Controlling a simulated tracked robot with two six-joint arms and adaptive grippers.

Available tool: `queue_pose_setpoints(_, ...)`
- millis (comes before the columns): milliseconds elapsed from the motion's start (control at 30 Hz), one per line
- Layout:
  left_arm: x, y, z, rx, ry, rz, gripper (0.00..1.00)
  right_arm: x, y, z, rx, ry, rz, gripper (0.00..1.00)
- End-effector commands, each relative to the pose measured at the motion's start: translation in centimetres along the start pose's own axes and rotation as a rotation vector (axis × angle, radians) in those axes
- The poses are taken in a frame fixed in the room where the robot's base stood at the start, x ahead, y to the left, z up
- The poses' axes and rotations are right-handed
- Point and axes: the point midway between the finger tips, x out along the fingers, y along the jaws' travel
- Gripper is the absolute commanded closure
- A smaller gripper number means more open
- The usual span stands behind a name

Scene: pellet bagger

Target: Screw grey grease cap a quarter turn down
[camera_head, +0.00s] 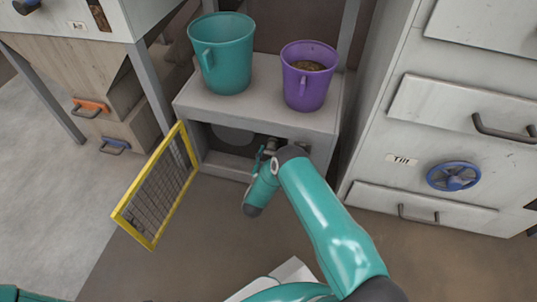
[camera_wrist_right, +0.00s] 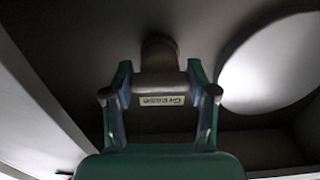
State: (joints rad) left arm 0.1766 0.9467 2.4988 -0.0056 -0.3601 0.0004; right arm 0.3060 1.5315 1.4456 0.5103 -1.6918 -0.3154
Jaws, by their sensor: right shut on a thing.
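The grey grease cap (camera_wrist_right: 157,82), with a small plate reading "Grease", sits under the machine's bench in the right wrist view. A round grey stem (camera_wrist_right: 159,50) shows beyond it. My right gripper (camera_wrist_right: 160,90) has one finger on each side of the cap and is shut on it. In the head view my right gripper (camera_head: 264,155) reaches into the opening below the bench, and the cap is mostly hidden there by my wrist. My left gripper is not in view.
A yellow-framed mesh door (camera_head: 126,220) stands open left of the opening. A teal bucket (camera_head: 226,60) and a purple bucket (camera_head: 308,85) with pellets stand on the bench (camera_head: 262,100) above. A grey cabinet with a blue handwheel (camera_head: 454,176) is at the right.

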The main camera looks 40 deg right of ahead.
Motion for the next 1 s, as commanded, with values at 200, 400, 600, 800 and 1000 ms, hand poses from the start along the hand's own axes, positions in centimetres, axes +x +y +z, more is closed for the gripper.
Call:
queue_pose_setpoints(200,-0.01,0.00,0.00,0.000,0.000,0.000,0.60,-0.27,-0.19,0.07,0.005,-0.001,-0.002,0.77)
queue_pose_setpoints(400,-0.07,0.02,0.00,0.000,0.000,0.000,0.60,-0.07,-0.08,0.08,0.049,-0.002,-0.003,0.77)
queue_pose_setpoints(600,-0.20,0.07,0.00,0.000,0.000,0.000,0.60,0.01,-0.02,0.08,0.155,-0.003,-0.001,0.77)
queue_pose_setpoints(800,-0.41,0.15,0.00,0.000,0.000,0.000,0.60,0.06,0.04,0.06,0.320,-0.003,0.000,0.77)
queue_pose_setpoints(1000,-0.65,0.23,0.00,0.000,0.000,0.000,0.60,0.12,0.11,0.03,0.510,-0.001,0.002,0.77)
